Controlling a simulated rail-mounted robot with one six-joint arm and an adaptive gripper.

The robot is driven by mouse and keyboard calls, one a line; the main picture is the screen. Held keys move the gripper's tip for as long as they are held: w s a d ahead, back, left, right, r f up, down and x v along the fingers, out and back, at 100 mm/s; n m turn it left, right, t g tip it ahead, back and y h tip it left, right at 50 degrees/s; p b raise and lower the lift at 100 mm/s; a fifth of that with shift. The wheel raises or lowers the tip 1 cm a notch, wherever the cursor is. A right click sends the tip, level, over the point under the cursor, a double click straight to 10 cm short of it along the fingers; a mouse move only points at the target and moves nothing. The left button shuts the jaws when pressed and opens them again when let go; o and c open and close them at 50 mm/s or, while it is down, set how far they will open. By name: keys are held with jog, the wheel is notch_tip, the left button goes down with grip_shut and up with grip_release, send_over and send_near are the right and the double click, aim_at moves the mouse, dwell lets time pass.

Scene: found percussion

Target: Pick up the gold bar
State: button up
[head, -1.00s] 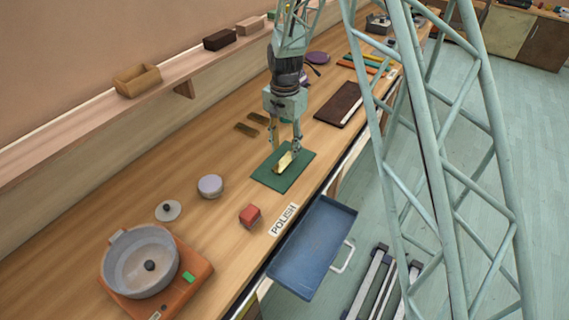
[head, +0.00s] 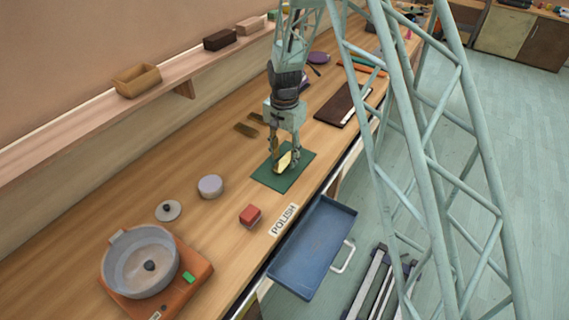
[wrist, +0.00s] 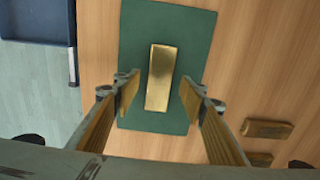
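A shiny gold bar (head: 284,162) lies on a dark green mat (head: 269,180) on the wooden bench. In the wrist view the gold bar (wrist: 161,78) runs lengthwise near the middle of the mat (wrist: 137,30). My gripper (head: 284,163) is over the mat, pointing down. In the wrist view its two fingers (wrist: 160,95) are apart, one on each side of the bar, with green mat showing between each finger and the bar. The fingers hide part of the bar in the head view.
Two dull brownish bars (wrist: 268,129) lie on the bench beside the mat. A red block (head: 250,215), a grey round tin (head: 210,186) and a pan on an orange base (head: 186,262) stand nearer. A blue tray (head: 312,247) juts out at the bench front.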

jog(key=shift+f, duration=0.6)
jog(key=c, duration=1.3)
